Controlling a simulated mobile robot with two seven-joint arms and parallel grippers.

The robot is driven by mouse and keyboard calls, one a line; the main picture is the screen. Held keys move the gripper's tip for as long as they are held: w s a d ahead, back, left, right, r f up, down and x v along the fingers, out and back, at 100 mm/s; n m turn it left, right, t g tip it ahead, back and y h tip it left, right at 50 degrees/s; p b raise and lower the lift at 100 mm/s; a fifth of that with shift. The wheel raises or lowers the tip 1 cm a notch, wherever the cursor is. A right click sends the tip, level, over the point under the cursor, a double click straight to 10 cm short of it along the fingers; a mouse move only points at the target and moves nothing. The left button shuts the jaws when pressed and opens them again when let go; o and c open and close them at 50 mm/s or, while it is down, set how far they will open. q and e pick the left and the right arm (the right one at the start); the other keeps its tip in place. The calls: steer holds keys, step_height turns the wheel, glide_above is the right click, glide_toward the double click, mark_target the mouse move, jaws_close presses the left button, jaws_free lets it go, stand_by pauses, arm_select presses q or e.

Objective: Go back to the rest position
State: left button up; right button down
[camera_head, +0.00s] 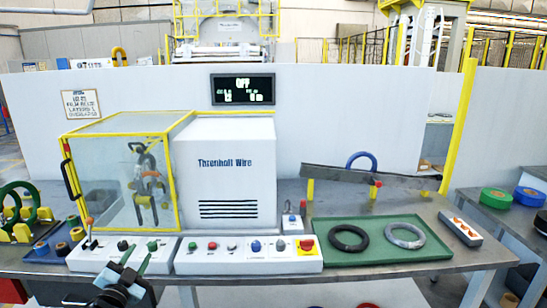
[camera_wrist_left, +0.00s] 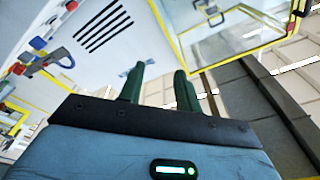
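My left gripper (camera_head: 139,253) is low at the left of the head view, in front of the left control panel (camera_head: 100,258). Its two green fingers stand apart with nothing between them, as the left wrist view (camera_wrist_left: 158,72) also shows. My right gripper is in neither view. The wrapping machine has a white housing (camera_head: 235,165) and a yellow-framed clear guard (camera_head: 110,200), which is down over the ring mechanism (camera_head: 150,185). A black coil (camera_head: 348,237) and a grey coil (camera_head: 404,235) lie flat and apart in the green tray (camera_head: 375,257).
The button panel (camera_head: 215,262) has a red emergency knob on its right part. A sloped grey chute (camera_head: 340,178) with a blue ring (camera_head: 362,160) stands behind the tray. Green (camera_head: 496,198) and blue (camera_head: 530,196) rolls are at far right.

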arm_select(q)
step_height(320, 180, down, 8)
steer(key=s+a+n+g+y, duration=0.1)
steer(key=a+n+g+y, duration=0.1)
steer(key=n+g+y, duration=0.3)
steer(key=s+d+f+g+h, duration=0.1)
steer(key=s+d+f+h, duration=0.1)
steer(key=s+d+f, duration=0.4)
steer(key=s+d+f+g+h, duration=0.1)
steer(key=s+d+f+h, duration=0.1)
steer(key=s+f, duration=0.7)
steer(key=s+d+f+g, duration=0.1)
steer(key=s+d, duration=0.2)
steer(key=s, duration=0.7)
steer(key=s+d+f+n+g+h, duration=0.1)
steer(key=s+d+f, duration=0.1)
steer(key=s, duration=0.8)
steer(key=s+d+f+n+g+h, duration=0.1)
steer(key=s+d, duration=0.3)
steer(key=s, duration=0.6)
steer(key=shift+d+f+g, duration=0.25)
steer(key=shift+d+g, duration=0.05)
steer(key=shift+d, duration=0.05)
